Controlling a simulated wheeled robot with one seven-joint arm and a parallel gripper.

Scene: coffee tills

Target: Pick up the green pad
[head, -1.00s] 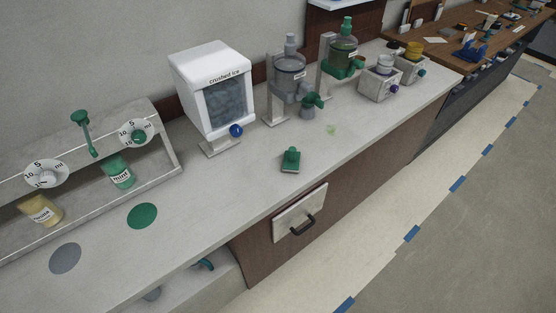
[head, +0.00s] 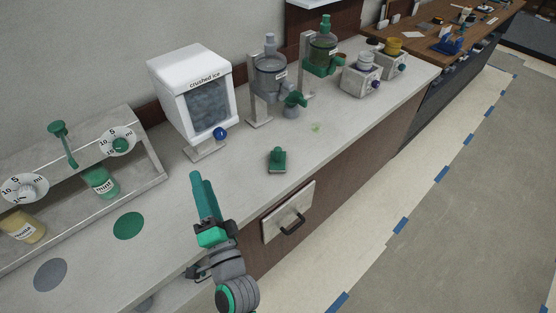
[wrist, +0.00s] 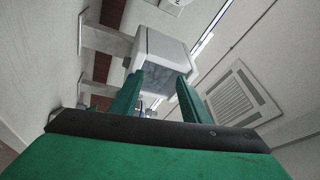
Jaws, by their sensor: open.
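The green pad (head: 277,160) lies on the light counter, a small block with a raised knob-like grip on top. It stands in front of the dispensers and near the counter's front edge. My gripper (head: 197,180) is in the head view to the left of the pad, apart from it, with its green fingers pointing up and away. In the wrist view my gripper (wrist: 155,85) shows two green fingers spread apart with nothing between them. The pad cannot be made out in the wrist view.
The crushed ice dispenser (head: 190,95) stands behind my gripper. Two dispensers, one grey (head: 270,75) and one green (head: 322,50), stand behind the pad. A flat green disc (head: 128,226) lies at left. A drawer front (head: 287,212) is below the pad. The counter around the pad is clear.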

